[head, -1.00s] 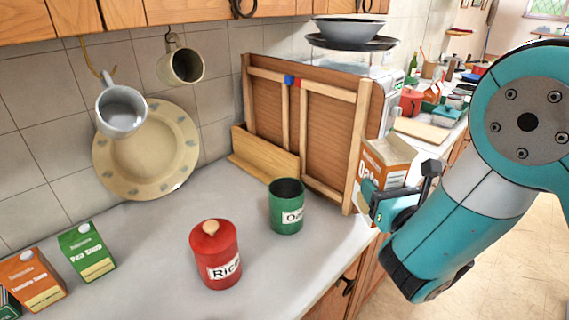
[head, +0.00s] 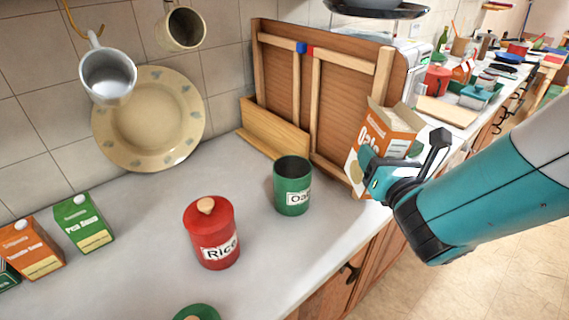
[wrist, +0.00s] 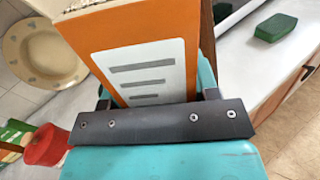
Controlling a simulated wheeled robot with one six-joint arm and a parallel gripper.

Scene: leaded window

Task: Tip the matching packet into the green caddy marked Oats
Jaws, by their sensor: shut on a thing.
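The green caddy (head: 292,190) marked "Oa..." stands upright on the counter with its top open and no lid on it. My gripper (head: 385,172) is shut on an orange and white packet (head: 390,128) whose front reads "Oa...". The packet is roughly upright, slightly tilted, with its top flaps open. It is to the right of the caddy, near the wooden cabinet frame. In the wrist view the packet (wrist: 150,60) fills the upper middle between the fingers, with grainy contents showing at its open top. The inside of the caddy is dark.
A red lidded canister (head: 212,235) marked Rice stands left of the caddy. A round green lid (head: 196,313) shows at the bottom edge. Soup cartons (head: 83,224) stand at the left. A wooden framed panel (head: 320,95) stands behind the caddy. Mugs and a plate (head: 150,120) are by the wall.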

